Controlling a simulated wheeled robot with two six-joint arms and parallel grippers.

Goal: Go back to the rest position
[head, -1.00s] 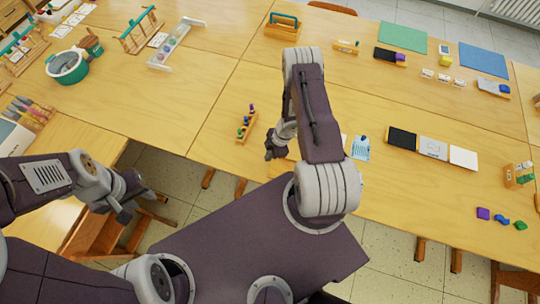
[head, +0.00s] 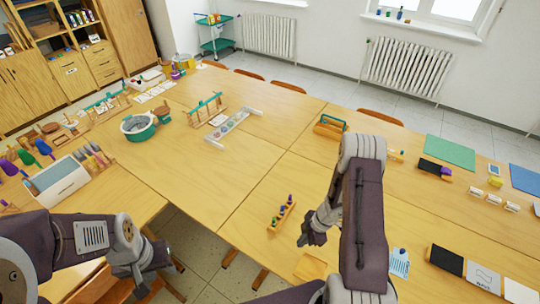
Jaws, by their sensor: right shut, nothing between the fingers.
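My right gripper (head: 309,238) is at the end of the raised arm in the middle right of the head view. It is shut and empty, above the table (head: 240,240) and just right of a small wooden rack with coloured pegs (head: 283,213). My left gripper (head: 150,290) hangs at the lower left, beside the table's front edge. Its fingers are small and partly unclear, so I cannot tell whether they are open or shut.
A teal-rimmed bowl (head: 138,126) and a white paint holder (head: 234,128) stand on the far left tables. A wooden caddy (head: 330,128), a green mat (head: 450,152) and a black panel (head: 445,260) lie to the right. Chairs stand beyond the table; shelves stand at the upper left.

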